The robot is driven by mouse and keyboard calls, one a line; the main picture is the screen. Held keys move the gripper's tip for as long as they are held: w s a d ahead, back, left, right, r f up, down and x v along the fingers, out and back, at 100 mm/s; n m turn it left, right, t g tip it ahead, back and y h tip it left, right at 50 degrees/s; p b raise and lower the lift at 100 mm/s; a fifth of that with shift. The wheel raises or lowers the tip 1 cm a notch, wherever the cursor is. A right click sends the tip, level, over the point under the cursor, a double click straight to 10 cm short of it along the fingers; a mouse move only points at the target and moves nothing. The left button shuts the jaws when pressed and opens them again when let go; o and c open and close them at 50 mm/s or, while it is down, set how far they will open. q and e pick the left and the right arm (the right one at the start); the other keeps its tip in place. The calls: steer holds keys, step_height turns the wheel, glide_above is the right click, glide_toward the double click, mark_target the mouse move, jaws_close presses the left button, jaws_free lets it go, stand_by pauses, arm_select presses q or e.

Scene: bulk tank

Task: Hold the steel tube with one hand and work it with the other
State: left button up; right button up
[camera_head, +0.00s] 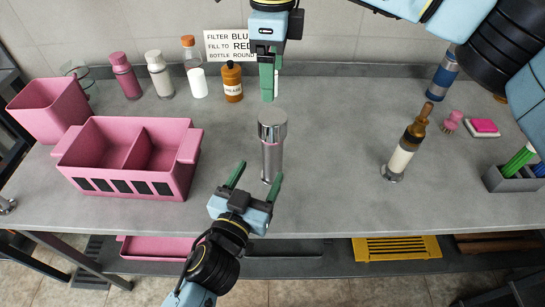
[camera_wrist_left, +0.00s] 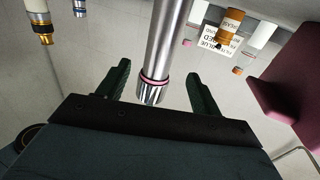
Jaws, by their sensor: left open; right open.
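The steel tube (camera_head: 271,155) stands upright near the middle of the grey bench, with a wide shiny cap at its top. My left gripper (camera_head: 256,178) is open at the tube's lower end, near the bench's front edge. In the left wrist view, the tube (camera_wrist_left: 168,40) shows a pink ring and a ribbed end, lying between the lines of my two open green fingers (camera_wrist_left: 161,85); I see no grip on it. My right gripper (camera_head: 268,97) points down above and behind the tube's cap, open and apart from it. Its fingers overlap in the head view.
A pink divided bin (camera_head: 128,122) and a pink box (camera_head: 48,108) stand left. Several bottles, including a brown bottle (camera_head: 232,84), line the back by a sign (camera_head: 229,45). Bench between is clear.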

arm_select(q)
steer(key=shift+v, duration=2.25)
